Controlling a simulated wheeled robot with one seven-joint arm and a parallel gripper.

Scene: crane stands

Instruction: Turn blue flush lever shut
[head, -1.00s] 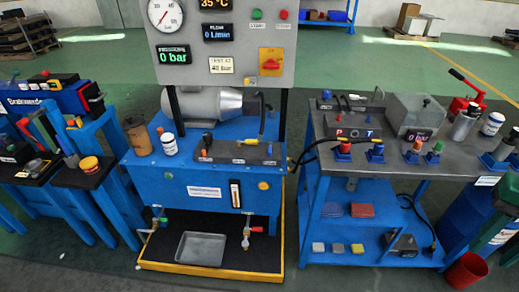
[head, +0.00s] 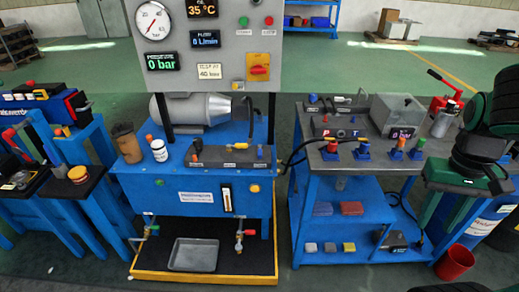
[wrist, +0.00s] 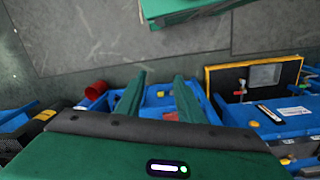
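I cannot single out the blue flush lever with certainty. Small blue, red, orange and green fittings stand along the front of the right bench (head: 375,165), among them a blue one (head: 363,151). A valve with a red part (head: 240,238) and another valve (head: 150,231) sit low on the front of the blue tank unit (head: 150,187). My gripper (wrist: 160,79) is open and empty in the wrist view, its two green fingers spread apart above the blue bench frame. In the head view my dark green and black arm covers the bench's right end. No finger touches a lever.
A grey gauge panel (head: 212,75) reading 0 bar rises behind the tank unit. A metal pan (head: 194,254) lies in the yellow-edged tray (head: 150,272). A red bucket (head: 455,262) stands on the floor at right. A dark hose loops between the tank unit and bench.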

